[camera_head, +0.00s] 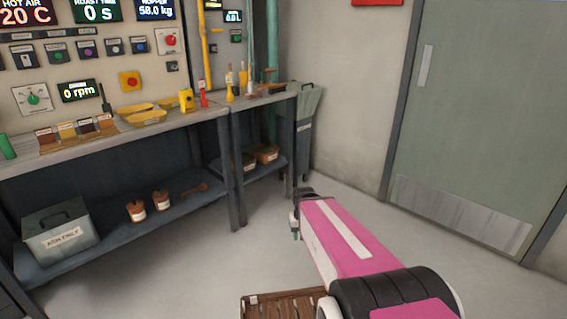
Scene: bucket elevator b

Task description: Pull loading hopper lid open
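A tall grey-green bin (306,125) stands in the corner at the right end of the workbench. It looks like the loading hopper, but its label is too small to read. A flat top with a dark handle (307,86) shows on it and looks shut. My pink arm reaches in from the lower right. My gripper (297,230) is at its far end, in front of the bin and lower in the picture, apart from it. The fingers are small and partly hidden, so I cannot tell whether they are open.
The workbench (185,122) holds yellow scoops, bottles and sample trays below a control panel (95,60). A lidded box marked ash only (60,238) sits on its lower shelf. A slatted wooden crate or pallet (280,305) is at the bottom. A door (470,120) is right; floor between is clear.

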